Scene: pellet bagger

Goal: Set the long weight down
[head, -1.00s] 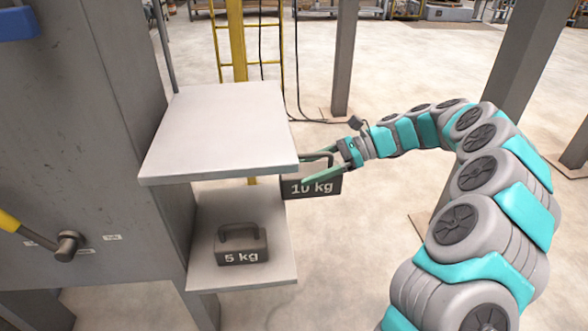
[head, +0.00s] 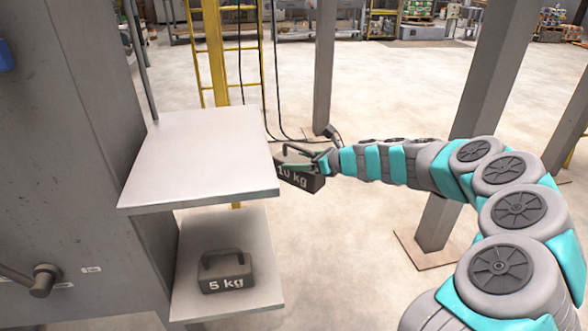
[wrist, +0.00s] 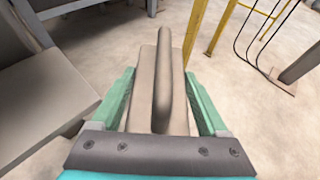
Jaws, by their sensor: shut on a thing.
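The long weight is a dark block marked 10 kg (head: 296,180) with a bar handle on top. In the head view it hangs in the air just right of the upper shelf, slightly tilted. My gripper (head: 318,163) is shut on it. In the wrist view the weight (wrist: 178,110) lies between the two green fingers of my gripper (wrist: 162,98), its handle running lengthwise. The upper shelf (head: 200,160) is a bare pale plate. The lower shelf (head: 255,240) carries a shorter dark weight marked 5 kg (head: 225,271).
A grey machine body (head: 70,130) with a lever (head: 35,280) stands at the left. A yellow ladder (head: 240,65) and hanging cables stand behind the shelves. Grey posts (head: 323,70) rise behind and right. Open floor lies between them.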

